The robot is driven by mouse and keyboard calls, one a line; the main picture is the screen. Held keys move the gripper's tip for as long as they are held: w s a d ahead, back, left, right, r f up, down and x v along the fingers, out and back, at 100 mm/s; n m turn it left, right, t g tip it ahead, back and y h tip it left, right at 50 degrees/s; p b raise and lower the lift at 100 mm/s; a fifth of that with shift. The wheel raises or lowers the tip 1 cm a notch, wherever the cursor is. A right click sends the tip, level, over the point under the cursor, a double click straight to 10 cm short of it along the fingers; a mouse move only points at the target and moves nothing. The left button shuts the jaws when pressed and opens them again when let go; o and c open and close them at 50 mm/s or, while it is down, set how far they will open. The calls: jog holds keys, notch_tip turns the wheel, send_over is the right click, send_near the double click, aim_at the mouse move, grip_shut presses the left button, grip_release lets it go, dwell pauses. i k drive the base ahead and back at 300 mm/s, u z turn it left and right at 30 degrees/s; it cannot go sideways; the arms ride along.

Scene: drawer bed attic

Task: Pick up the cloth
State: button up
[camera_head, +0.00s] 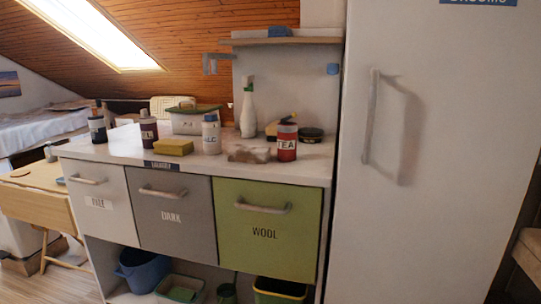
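A crumpled beige-brown thing (250,154) that looks like a cloth lies on the white countertop (125,149), near its front edge. A small folded blue thing (280,32), which may also be a cloth, lies on the wall shelf (250,42). My gripper is not in view.
A yellow sponge-like block (174,147), dark bottles (149,130), a white spray bottle (248,110) and a lidded box (194,122) crowd the countertop. Closed drawers, including the green WOOL drawer (265,250), are below. A tall white cabinet (440,180) stands right.

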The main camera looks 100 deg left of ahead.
aim_at(240, 153)
jog(key=u, duration=3.5)
